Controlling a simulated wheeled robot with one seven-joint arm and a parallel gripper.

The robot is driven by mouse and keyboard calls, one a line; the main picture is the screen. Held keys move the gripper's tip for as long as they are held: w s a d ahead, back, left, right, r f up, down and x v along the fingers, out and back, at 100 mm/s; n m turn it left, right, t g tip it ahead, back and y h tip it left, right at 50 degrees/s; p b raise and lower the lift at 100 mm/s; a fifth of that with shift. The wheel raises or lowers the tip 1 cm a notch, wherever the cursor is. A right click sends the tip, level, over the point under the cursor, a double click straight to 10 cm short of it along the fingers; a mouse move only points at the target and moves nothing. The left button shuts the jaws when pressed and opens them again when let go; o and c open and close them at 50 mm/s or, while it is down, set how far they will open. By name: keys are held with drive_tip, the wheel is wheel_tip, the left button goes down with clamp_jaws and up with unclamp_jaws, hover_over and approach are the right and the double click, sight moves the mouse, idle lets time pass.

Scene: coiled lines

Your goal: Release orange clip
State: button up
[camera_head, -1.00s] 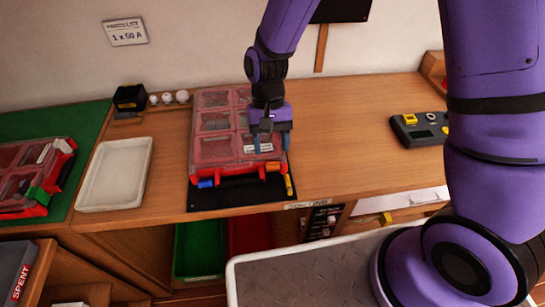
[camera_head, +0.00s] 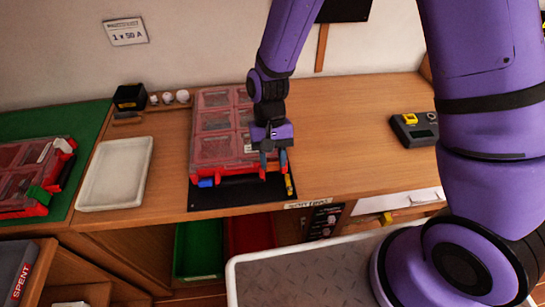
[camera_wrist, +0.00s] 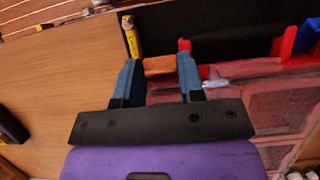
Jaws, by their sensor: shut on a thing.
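The orange clip (camera_wrist: 159,66) sits at the front edge of the red organizer case (camera_wrist: 252,108), between the blue fingertips of my gripper (camera_wrist: 158,68) in the wrist view. My gripper is shut on the clip, with a finger against each side. A blue clip (camera_head: 206,183) shows at the front left of the same case. The case's lid is down.
The case lies on a black mat (camera_head: 235,198) with a yellow marker-like item (camera_head: 289,185) at its right. A white tray (camera_head: 116,174) stands to the left.

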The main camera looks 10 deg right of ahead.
drive_tip(key=shift+s+f+t, duration=0.15)
drive_tip(key=shift+s+t, duration=0.65)
drive_tip(key=shift+t, duration=0.6)
drive_tip(key=shift+s+f+t, duration=0.35)
drive_tip(key=shift+s+t, duration=0.15)
drive_tip(key=shift+t, duration=0.6)
drive_tip(key=shift+s+f+t, duration=0.15)
drive_tip(key=shift+t, duration=0.35)
drive_tip(key=o, duration=0.9)
drive_tip(key=shift+c, duration=0.2)
wheel_tip(320, 180, up, 11)
drive_tip(key=s, duration=0.1)
drive_tip(key=shift+s+f, duration=0.15)
drive_tip(key=shift+s, duration=0.1)
